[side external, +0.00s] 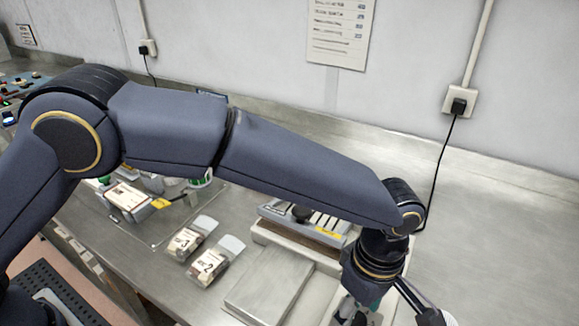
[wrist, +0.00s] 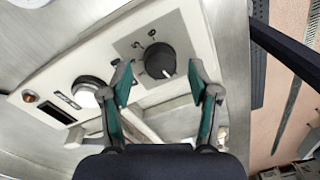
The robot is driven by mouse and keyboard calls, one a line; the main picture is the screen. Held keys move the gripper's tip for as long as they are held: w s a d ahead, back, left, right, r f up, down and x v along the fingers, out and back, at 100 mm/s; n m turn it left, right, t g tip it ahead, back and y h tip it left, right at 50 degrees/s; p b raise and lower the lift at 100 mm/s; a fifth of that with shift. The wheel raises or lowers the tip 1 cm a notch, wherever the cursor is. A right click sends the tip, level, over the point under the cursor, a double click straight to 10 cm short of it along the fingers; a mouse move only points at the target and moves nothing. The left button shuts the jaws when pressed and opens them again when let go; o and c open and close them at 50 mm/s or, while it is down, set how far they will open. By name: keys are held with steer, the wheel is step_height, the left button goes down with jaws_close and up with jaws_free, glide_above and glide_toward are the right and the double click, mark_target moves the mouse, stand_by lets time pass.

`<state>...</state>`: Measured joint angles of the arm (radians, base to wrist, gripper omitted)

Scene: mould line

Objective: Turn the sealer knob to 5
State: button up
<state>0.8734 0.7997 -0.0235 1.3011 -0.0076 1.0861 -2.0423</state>
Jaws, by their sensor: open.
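The sealer knob (wrist: 159,61) is a round black dial on a grey plate of the sealer's cream panel (wrist: 186,30) in the wrist view.
The panel also holds a white round button (wrist: 87,91), a dark display (wrist: 57,111) and an orange lamp (wrist: 28,97). Labelled packs (side external: 207,266) lie on the metal bench left of the sealer. The bench on the right (side external: 510,235) is mostly clear, with a cable behind.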

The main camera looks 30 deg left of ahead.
steer(key=shift+f, duration=0.45)
steer(key=shift+c, duration=0.2)
steer(key=c, duration=1.1)
